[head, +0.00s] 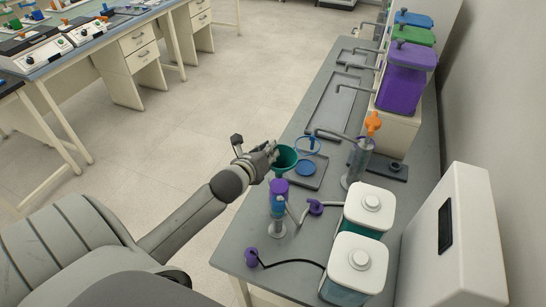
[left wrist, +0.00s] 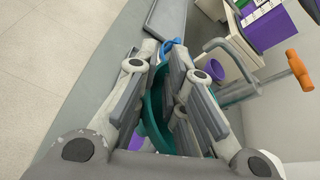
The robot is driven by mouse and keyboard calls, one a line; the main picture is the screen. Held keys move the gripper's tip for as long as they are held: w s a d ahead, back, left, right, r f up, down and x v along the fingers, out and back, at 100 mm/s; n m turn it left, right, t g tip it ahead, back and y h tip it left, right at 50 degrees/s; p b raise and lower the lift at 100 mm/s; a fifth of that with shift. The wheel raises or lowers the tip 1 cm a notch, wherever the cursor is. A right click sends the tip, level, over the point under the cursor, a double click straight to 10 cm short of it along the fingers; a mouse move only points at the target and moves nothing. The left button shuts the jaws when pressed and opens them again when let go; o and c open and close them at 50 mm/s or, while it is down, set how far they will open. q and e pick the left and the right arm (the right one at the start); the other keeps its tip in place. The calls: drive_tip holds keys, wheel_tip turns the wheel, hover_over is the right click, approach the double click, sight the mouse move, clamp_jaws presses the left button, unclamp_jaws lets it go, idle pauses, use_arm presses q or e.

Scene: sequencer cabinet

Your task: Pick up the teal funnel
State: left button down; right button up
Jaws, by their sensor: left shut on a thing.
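The teal funnel (head: 287,158) is at the left edge of the grey bench in the head view, its wide mouth showing. My left gripper (head: 271,153) comes in from the left and is shut on the funnel's near side. In the left wrist view the funnel (left wrist: 155,118) shows between the two fingers of my left gripper (left wrist: 168,75), which hide part of it. I cannot tell whether the funnel touches anything beneath it. My right gripper is not in view.
A blue ring (head: 307,145) is just beyond the funnel, above a grey tray (head: 318,180). A purple-topped cylinder (head: 278,204) stands close in front. An orange-topped cylinder (head: 357,160) and two white-lidded containers (head: 369,208) are to the right. Open floor lies left of the bench.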

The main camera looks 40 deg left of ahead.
use_arm(q)
wheel_tip(320, 180, up, 3)
drive_tip(key=shift+f, duration=0.1)
drive_tip(key=s+a+r+b, duration=0.3)
drive_tip(key=s+a+r, duration=0.3)
drive_tip(key=s+r, duration=0.4)
drive_tip(key=shift+s+a, duration=0.3)
drive_tip(key=shift+s, duration=0.9)
